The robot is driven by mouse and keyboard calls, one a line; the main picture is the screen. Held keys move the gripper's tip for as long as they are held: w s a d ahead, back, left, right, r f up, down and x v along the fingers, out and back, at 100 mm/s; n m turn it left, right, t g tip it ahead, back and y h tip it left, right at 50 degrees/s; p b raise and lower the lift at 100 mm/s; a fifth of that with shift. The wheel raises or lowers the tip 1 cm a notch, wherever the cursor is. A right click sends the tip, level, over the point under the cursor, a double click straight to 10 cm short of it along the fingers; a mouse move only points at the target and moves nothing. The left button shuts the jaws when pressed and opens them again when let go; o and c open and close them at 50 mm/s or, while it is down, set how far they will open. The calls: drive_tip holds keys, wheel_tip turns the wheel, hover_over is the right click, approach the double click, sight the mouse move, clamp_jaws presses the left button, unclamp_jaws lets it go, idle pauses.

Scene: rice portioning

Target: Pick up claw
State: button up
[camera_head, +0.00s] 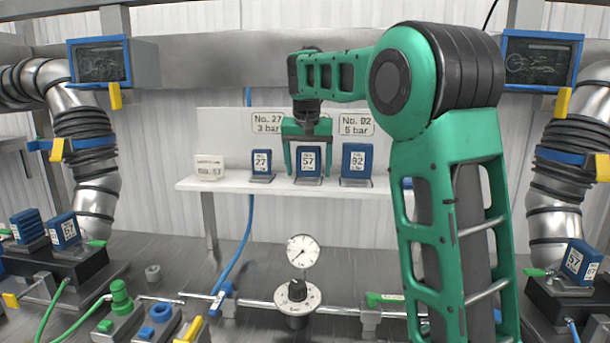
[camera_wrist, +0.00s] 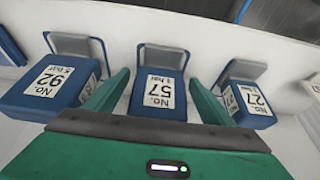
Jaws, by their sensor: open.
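Three blue numbered blocks stand in a row on the white shelf, and no part is marked as a claw. Block No. 57 (camera_head: 308,158) is in the middle, with No. 27 (camera_head: 261,162) to its left and No. 92 (camera_head: 357,160) to its right. My gripper (camera_head: 308,170) is open over No. 57, with one green finger on each side of it. In the wrist view, No. 57 (camera_wrist: 157,82) sits between the spread fingers, with No. 92 (camera_wrist: 50,88) on the left and No. 27 (camera_wrist: 246,100) on the right. Finger contact cannot be told.
The white shelf (camera_head: 230,185) also holds a small white block (camera_head: 209,167) at its left end. Sign plates stand behind the blocks. Below are a pressure gauge (camera_head: 302,251) and a dial (camera_head: 297,292). More blue blocks (camera_head: 64,230) sit on holders at both sides.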

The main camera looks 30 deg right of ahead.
drive_tip(key=c, duration=1.3)
drive_tip(key=shift+r, duration=0.1)
drive_tip(key=c, duration=0.3)
drive_tip(key=shift+r, duration=0.1)
